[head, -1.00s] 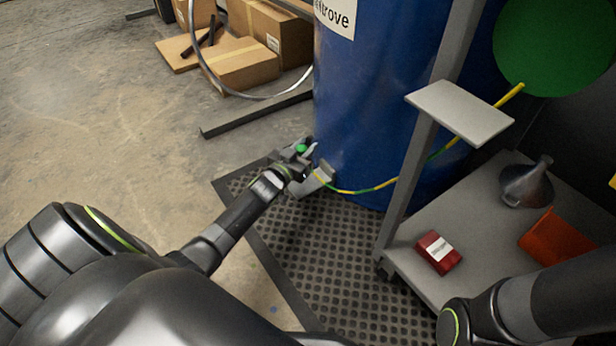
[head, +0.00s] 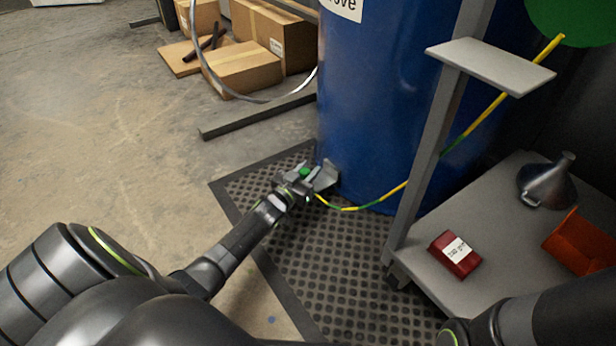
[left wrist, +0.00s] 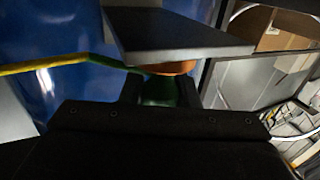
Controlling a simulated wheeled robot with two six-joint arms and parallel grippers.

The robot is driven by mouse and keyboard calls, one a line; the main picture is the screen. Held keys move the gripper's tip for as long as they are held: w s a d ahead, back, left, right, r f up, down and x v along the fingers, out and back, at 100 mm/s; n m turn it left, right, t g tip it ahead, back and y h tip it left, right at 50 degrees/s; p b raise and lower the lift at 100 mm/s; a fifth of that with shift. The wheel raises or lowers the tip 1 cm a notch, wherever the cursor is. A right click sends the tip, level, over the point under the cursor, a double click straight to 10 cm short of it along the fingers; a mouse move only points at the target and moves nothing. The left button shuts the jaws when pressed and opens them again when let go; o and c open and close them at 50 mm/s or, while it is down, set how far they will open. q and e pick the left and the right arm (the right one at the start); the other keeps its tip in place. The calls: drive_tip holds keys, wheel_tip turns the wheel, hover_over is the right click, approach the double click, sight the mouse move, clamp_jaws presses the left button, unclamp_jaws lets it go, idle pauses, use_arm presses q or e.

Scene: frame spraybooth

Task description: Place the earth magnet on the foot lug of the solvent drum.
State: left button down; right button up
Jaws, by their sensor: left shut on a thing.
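The earth magnet has a green body (left wrist: 160,92) and a copper-coloured disc (left wrist: 170,68); its green also shows in the head view (head: 305,171). My left gripper (head: 306,182) is shut on it, with a dark finger on either side in the left wrist view (left wrist: 158,95). The foot lug (head: 327,177) is a grey plate low on the blue solvent drum (head: 365,110). The lug (left wrist: 180,38) lies just beyond the disc in the left wrist view and partly covers it; I cannot tell if they touch. My right gripper is out of view.
A yellow-green cable (head: 378,201) runs from the magnet up to the right. A grey cart (head: 420,262) with a red box (head: 455,254), funnel (head: 546,182) and orange bin (head: 580,243) stands right. A perforated mat (head: 340,265) lies below; cardboard boxes (head: 240,72) stand behind.

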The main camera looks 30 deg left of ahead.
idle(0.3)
use_arm(q)
drive_tip(key=c, duration=1.5)
unclamp_jaws()
drive_tip(key=shift+f, duration=0.1)
drive_tip(key=o, duration=0.4)
drive_tip(key=s+p, duration=0.7)
drive_tip(key=s, duration=0.5)
